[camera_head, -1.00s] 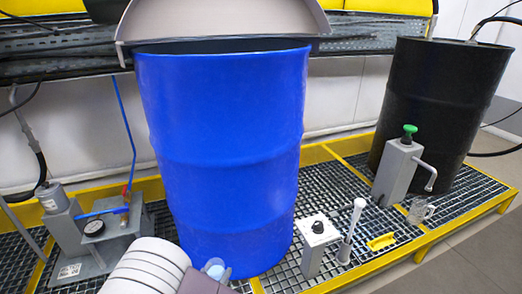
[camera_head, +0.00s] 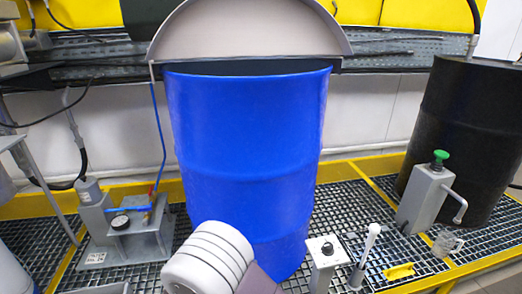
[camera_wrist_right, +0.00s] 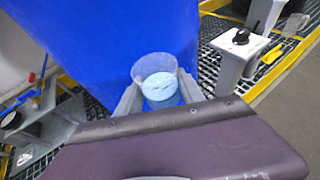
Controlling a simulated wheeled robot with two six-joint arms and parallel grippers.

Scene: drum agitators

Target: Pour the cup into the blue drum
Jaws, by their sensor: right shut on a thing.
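The blue drum (camera_head: 245,140) stands upright in the middle of the head view and fills the upper left of the right wrist view (camera_wrist_right: 90,45). Its dark top opening shows as a thin strip below a raised grey lid (camera_head: 250,30). In the right wrist view, my right gripper (camera_wrist_right: 160,92) is shut around a clear cup (camera_wrist_right: 150,66) holding light blue contents. The cup is upright or nearly so, in front of the drum's side and below its rim. In the head view, the cup and fingertips are out of sight. My left gripper is not in view.
A black drum (camera_head: 465,130) stands at the right. A grey pump with a green knob (camera_head: 427,195), a glass mug (camera_head: 446,243) and a control box with a black knob (camera_head: 324,262) stand on the grating. A gauge unit (camera_head: 125,230) is at the left.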

